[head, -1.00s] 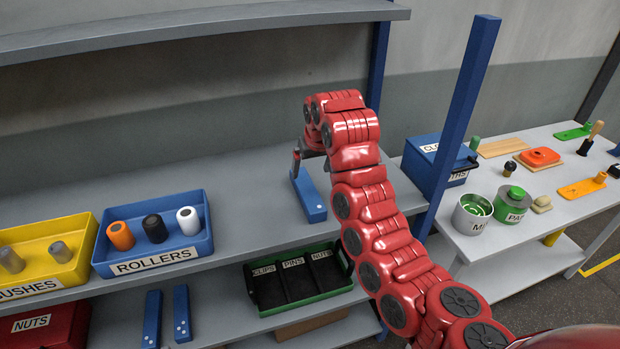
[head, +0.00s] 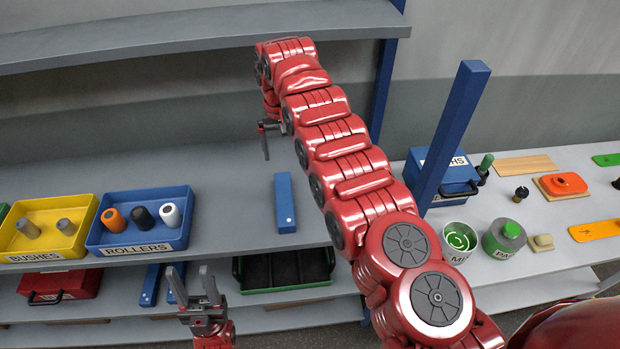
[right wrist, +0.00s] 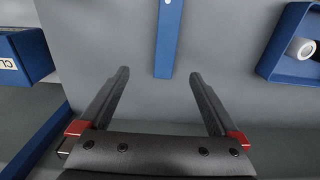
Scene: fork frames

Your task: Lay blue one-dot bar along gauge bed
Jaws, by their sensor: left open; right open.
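The blue one-dot bar (head: 285,204) lies flat on the upper grey shelf, right of the rollers tray, its white dot at the near end. My right gripper (head: 266,141) is open and empty, above the shelf and left of the bar's far end in the head view. In the right wrist view the bar (right wrist: 168,40) lies beyond the open fingers (right wrist: 159,73), its lower end near the gap between their tips. My left gripper (head: 190,288) is open and empty at the lower front, before the shelves. I cannot make out a gauge bed.
The blue rollers tray (head: 185,235) and yellow bushes tray (head: 22,250) stand left on the shelf. Two blue bars (head: 151,285) lie below, partly hidden. A black-green tray (head: 285,270) is on the lower shelf. A blue post (head: 455,130) stands right. Shelf around the bar is clear.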

